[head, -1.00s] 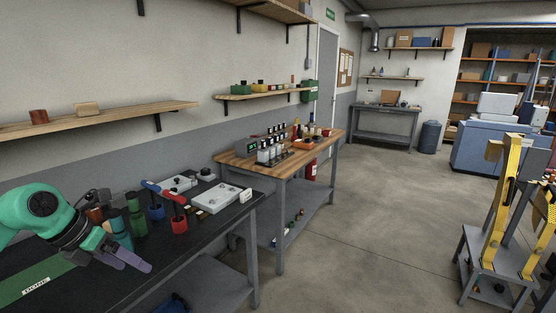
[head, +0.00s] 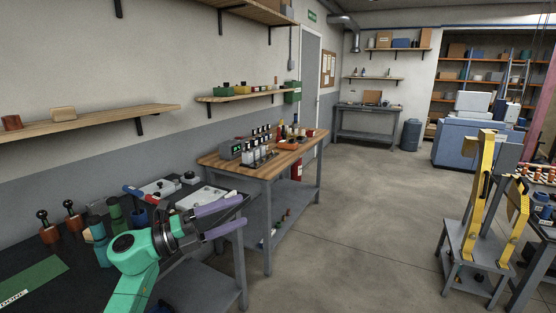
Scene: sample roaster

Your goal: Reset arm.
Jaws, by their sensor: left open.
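My left gripper (head: 218,218) is in the lower middle of the head view, on a green arm. Its two purple fingers are spread apart, with nothing between them. It is above the front right part of the dark bench (head: 60,240) and points to the right. It partly hides the bench top and the pale grey device (head: 202,196) behind it. My right gripper is not in view.
On the dark bench stand green cylinders (head: 115,214), a teal cylinder (head: 96,232), wooden blocks with black knobs (head: 74,220) and a green DONE mat (head: 35,280). A wooden workbench (head: 270,172) stands beyond. Yellow-framed stand (head: 484,190) is at right; floor between is clear.

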